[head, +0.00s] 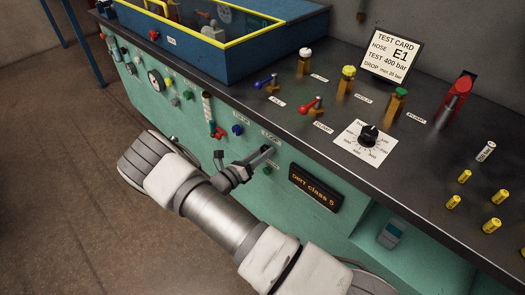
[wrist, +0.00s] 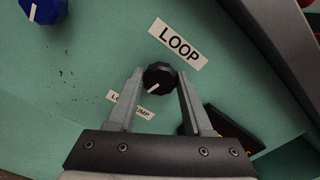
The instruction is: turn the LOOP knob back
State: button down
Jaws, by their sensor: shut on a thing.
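The LOOP knob (wrist: 160,75) is small and black with a white pointer line. It sits on the green front panel (wrist: 80,75), between my gripper's two fingers. The pointer line runs toward the lower left of the wrist view. The white LOOP label (wrist: 179,43) is just above and right of the knob. My gripper (wrist: 159,83) is shut on the knob, one finger on each side. In the head view my gripper (head: 264,155) reaches the panel below the bench edge, and its fingers hide the knob there.
A blue knob (wrist: 43,10) is at the upper left of the wrist view. A partly hidden label (wrist: 130,106) lies below the LOOP knob. Red levers and a test card (head: 391,56) stand on the bench top.

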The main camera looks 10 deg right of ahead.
jog(key=shift+n, duration=1.2)
jog(key=shift+c, duration=1.5)
grip_release()
jog(key=shift+a, duration=0.1)
jog(key=p+v, duration=0.1)
jog(key=v, duration=1.6)
jog(key=shift+p, duration=0.3)
jog(key=shift+s+a, duration=0.1)
jog(key=shift+s, duration=0.05)
